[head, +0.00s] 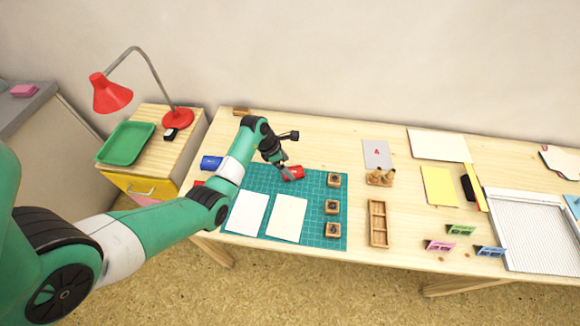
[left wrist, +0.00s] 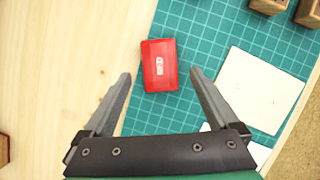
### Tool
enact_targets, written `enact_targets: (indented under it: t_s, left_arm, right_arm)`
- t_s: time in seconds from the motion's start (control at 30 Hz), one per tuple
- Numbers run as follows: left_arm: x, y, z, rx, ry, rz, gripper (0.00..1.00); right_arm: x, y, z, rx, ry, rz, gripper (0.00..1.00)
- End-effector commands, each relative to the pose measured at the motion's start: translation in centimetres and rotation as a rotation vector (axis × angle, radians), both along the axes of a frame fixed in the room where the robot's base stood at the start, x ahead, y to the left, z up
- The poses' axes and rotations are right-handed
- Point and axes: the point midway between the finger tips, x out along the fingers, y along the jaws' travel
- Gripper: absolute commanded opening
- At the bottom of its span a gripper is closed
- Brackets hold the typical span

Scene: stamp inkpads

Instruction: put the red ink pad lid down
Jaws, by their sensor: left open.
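A red rectangular piece with a small white label, which looks like the red ink pad lid (head: 296,172), lies at the top edge of the green cutting mat (head: 312,236). In the left wrist view the red lid (left wrist: 159,66) sits partly on the mat and partly over bare wood, just beyond and between the fingertips. My left gripper (head: 285,174) is open around its near end, with gaps on both sides; the left wrist view shows both spread fingers (left wrist: 161,75). Another red piece (head: 199,183) shows at the table's left, partly hidden by my arm. My right gripper is out of view.
A blue ink pad (head: 211,162) lies at the table's left. Two white sheets (head: 247,212) and several wooden stamps (head: 333,206) are on the mat. A wooden tray (head: 370,225) stands to its right. Bare wood is free above the mat.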

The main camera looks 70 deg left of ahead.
Motion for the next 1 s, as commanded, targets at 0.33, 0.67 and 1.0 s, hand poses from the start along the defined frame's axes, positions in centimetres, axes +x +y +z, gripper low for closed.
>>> enact_targets:
  t_s: [0.33, 0.67, 1.0]
  left_arm:
    - [-2.9, 0.5, 7.6, 0.0, -0.001, 0.001, 0.94]
    - [-3.4, 0.6, 8.3, -0.002, 0.001, 0.0, 0.94]
    - [2.1, -0.8, 12.3, 0.011, -0.218, -0.028, 0.94]
  right_arm:
    - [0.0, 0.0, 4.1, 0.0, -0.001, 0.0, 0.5]
    - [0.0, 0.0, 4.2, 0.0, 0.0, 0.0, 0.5]
    - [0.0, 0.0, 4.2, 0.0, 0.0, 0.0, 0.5]
